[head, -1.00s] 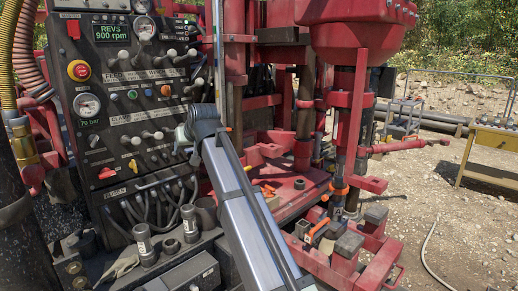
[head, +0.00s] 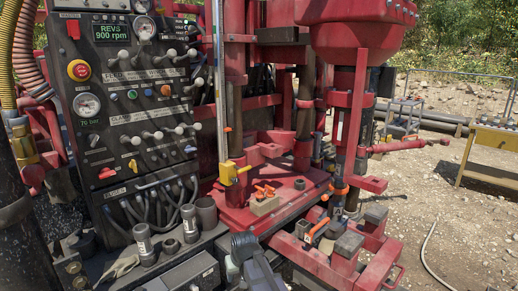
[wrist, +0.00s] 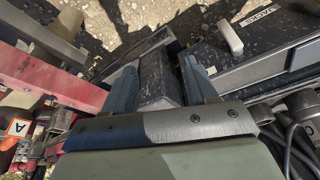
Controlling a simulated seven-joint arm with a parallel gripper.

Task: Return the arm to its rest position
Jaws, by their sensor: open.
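My gripper (wrist: 162,76) shows in the wrist view with its two grey-blue fingers apart. A dark, worn surface shows between the fingers; I cannot tell whether it touches them. In the head view, only part of my arm (head: 250,262) shows, low at the bottom edge in front of the dark bench. My fingertips cannot be made out there.
A control panel (head: 135,100) with levers and gauges stands at the left. A red drill rig (head: 355,120) fills the middle. A yellow clamp (head: 232,173) sits on a rail.

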